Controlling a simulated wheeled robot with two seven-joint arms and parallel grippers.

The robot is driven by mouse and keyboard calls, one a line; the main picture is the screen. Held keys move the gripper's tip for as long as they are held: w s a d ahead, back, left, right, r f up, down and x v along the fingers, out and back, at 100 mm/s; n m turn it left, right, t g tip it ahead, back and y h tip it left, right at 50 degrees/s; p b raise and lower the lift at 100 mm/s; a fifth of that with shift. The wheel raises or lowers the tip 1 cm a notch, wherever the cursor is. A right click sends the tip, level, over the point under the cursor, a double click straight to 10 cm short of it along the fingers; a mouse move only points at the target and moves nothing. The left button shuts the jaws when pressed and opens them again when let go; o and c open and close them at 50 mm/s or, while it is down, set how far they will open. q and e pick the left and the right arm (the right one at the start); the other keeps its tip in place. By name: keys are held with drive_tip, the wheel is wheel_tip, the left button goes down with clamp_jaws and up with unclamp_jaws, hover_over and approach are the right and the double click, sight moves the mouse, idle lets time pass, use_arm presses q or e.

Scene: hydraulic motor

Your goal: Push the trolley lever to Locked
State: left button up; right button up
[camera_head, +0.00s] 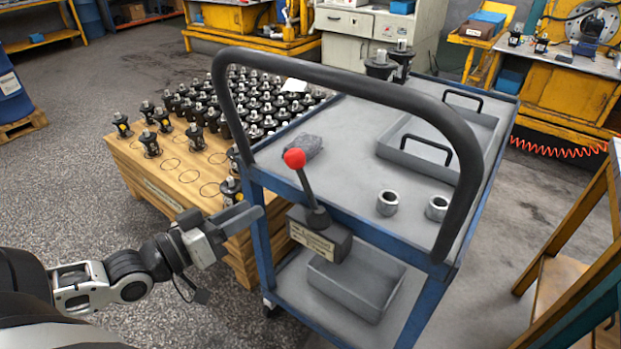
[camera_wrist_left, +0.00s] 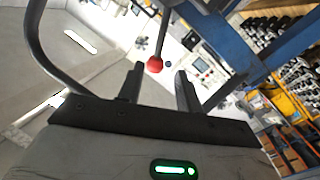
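The trolley (camera_head: 255,215) is blue with grey shelves and a dark hoop handle (camera_head: 345,78). Its lever (camera_head: 307,188) has a red ball knob (camera_head: 294,158) and rises from a dark box with a label plate (camera_head: 313,240) on the near side. The lever leans up and to the left; the label is too small to read. My left gripper (camera_head: 250,216) is left of the lever box, below the knob and apart from it. In the left wrist view, its fingers (camera_wrist_left: 159,85) are spread and empty, with the red knob (camera_wrist_left: 155,64) beyond the tips.
A wooden pallet stand (camera_head: 185,195) with many black parts stands left of the trolley. The top shelf holds a grey tray (camera_head: 400,160), metal rings (camera_head: 388,203) and a grey cloth (camera_head: 308,146). A grey bin (camera_head: 350,290) is on the lower shelf. A yellow frame (camera_head: 570,225) stands at right.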

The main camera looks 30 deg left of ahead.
sight(303, 179)
use_arm(q)
drive_tip(key=x, duration=1.5)
drive_tip(key=shift+w+d+b, duration=0.15)
drive_tip(key=shift+w+b, duration=0.1)
drive_tip(key=shift+b, duration=0.1)
clamp_jaws()
